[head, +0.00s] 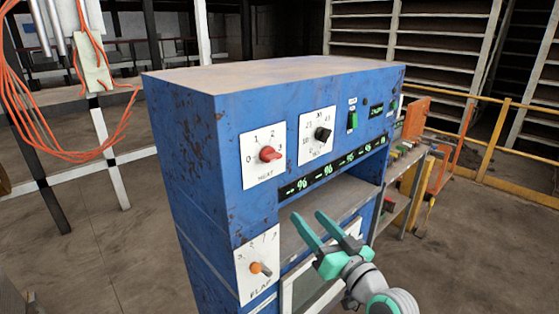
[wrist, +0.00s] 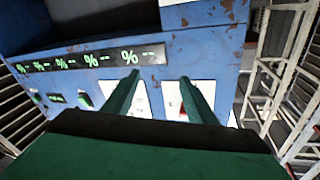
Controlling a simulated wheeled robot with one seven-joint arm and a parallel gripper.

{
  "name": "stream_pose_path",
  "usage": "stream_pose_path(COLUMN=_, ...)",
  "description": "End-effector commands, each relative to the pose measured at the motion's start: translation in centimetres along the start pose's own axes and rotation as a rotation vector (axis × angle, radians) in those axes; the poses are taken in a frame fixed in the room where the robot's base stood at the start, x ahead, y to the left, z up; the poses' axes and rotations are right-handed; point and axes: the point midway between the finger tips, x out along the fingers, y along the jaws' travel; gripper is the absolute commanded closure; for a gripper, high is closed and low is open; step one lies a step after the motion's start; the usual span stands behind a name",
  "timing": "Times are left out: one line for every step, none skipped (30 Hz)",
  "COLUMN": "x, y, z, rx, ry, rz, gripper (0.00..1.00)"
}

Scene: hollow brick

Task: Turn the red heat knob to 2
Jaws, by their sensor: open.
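The red heat knob (head: 270,154) sits on a white dial plate marked HEAT, at the upper left of the blue machine's front. The figures 0, 1 and 2 show around it; I cannot tell clearly which one it points to. My gripper (head: 308,214) is open and empty, below and to the right of the knob, in front of the machine and apart from the knob. In the wrist view, my gripper's two green fingers (wrist: 159,77) reach toward the panel. A bit of the red knob (wrist: 183,117) shows by the right finger, which partly hides its plate.
A black knob (head: 322,134) on its own plate is right of the red one. A green switch (head: 352,119) is further right. An orange flap knob (head: 260,268) is below. A lit display strip (head: 330,172) runs under the dials, above a recessed shelf.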

Motion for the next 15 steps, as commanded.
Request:
stream_pose_path(x=0.1, y=-0.5, z=-2.2, rx=-0.033, ry=-0.003, rz=-0.029, gripper=0.48)
stream_pose_path(x=0.1, y=-0.9, z=-3.3, rx=-0.050, ry=-0.009, rz=-0.048, gripper=0.48)
stream_pose_path(x=0.1, y=-1.4, z=-4.6, rx=-0.073, ry=-0.017, rz=-0.071, gripper=0.48)
stream_pose_path(x=0.1, y=-1.8, z=-5.6, rx=-0.091, ry=-0.024, rz=-0.090, gripper=0.48)
stream_pose_path(x=0.1, y=-2.2, z=-6.6, rx=-0.109, ry=-0.032, rz=-0.107, gripper=0.48)
stream_pose_path(x=-0.1, y=-2.8, z=-7.8, rx=-0.133, ry=-0.042, rz=-0.128, gripper=0.48)
stream_pose_path(x=-0.2, y=-3.2, z=-8.7, rx=-0.151, ry=-0.049, rz=-0.145, gripper=0.48)
stream_pose_path(x=-0.3, y=-3.6, z=-9.4, rx=-0.169, ry=-0.057, rz=-0.159, gripper=0.48)
stream_pose_path(x=-0.5, y=-4.1, z=-10.4, rx=-0.191, ry=-0.067, rz=-0.178, gripper=0.48)
stream_pose_path(x=-0.6, y=-4.5, z=-11.0, rx=-0.207, ry=-0.074, rz=-0.189, gripper=0.48)
stream_pose_path(x=-0.8, y=-4.8, z=-11.6, rx=-0.222, ry=-0.081, rz=-0.201, gripper=0.48)
stream_pose_path(x=-0.9, y=-5.2, z=-12.3, rx=-0.239, ry=-0.089, rz=-0.213, gripper=0.48)
stream_pose_path(x=-1.0, y=-5.4, z=-12.6, rx=-0.249, ry=-0.095, rz=-0.221, gripper=0.48)
stream_pose_path(x=-1.1, y=-5.7, z=-12.9, rx=-0.258, ry=-0.100, rz=-0.228, gripper=0.48)
stream_pose_path(x=-1.2, y=-5.9, z=-13.3, rx=-0.268, ry=-0.105, rz=-0.236, gripper=0.48)
